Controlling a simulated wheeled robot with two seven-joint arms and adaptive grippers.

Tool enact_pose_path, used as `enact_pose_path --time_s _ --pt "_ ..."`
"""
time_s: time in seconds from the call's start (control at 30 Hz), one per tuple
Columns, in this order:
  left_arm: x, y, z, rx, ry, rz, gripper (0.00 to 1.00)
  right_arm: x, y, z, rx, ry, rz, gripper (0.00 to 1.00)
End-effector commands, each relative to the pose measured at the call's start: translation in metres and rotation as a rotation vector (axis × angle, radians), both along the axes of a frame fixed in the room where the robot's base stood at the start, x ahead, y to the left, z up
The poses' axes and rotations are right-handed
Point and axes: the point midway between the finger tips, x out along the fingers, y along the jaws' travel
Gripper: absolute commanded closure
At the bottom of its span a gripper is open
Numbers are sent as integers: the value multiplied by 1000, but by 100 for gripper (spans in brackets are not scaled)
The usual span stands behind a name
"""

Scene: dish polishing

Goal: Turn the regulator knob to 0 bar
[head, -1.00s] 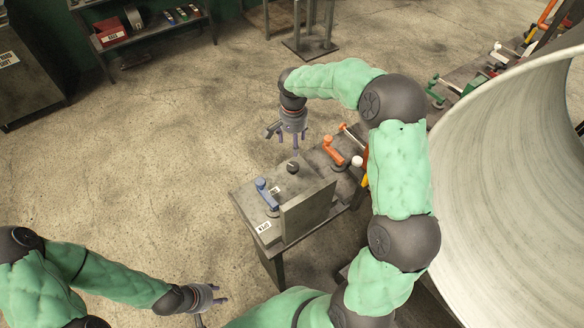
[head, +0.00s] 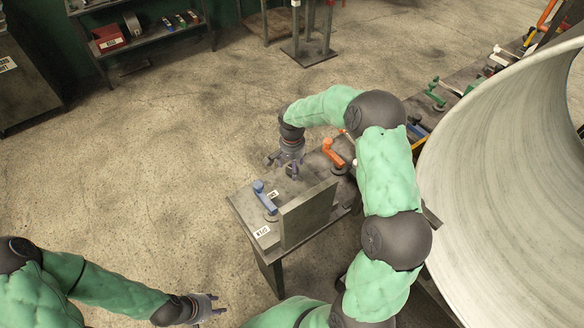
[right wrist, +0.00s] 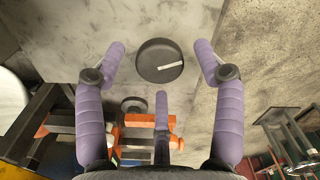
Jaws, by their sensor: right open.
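The regulator knob (right wrist: 160,61) is a dark round knob with a white pointer line, on a grey surface in the right wrist view. The line runs nearly sideways, its right end slightly higher. My right gripper (head: 288,170) is open above the bench in the head view, its fingers around the knob's place and hiding most of it. In the right wrist view its purple fingers (right wrist: 163,85) stand on either side of and below the knob, apart from it. I cannot read a pressure scale. My left gripper (head: 214,304) is open and empty at the lower left, away from the bench.
The small metal bench (head: 246,218) carries a blue-handled valve (head: 264,196) and an upright grey plate (head: 308,214) near the knob. An orange-handled valve (head: 332,153) stands close to my right wrist. A large pale drum (head: 500,190) fills the right side. The floor at left is clear.

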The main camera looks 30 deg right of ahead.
Motion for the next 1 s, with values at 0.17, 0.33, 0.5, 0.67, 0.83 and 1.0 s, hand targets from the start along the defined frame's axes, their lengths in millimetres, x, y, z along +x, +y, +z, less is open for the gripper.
enact_pose_path --time_s 0.17,0.33,0.5,0.67,0.83,1.0 --pt "0 0 -1 0 0 0 60 0 0 -6 0 0 0 31" --pt "0 0 -1 0 0 0 60 0 0 -6 1 -1 0 31" --pt "0 0 -1 0 0 0 60 0 0 -6 0 0 0 64" --pt "0 0 -1 0 0 0 60 0 0 -6 1 -1 0 87" --pt "0 0 -1 0 0 0 60 0 0 -6 1 -1 9 87" --pt "0 0 1 0 0 0 60 0 0 -6 0 0 55 87"
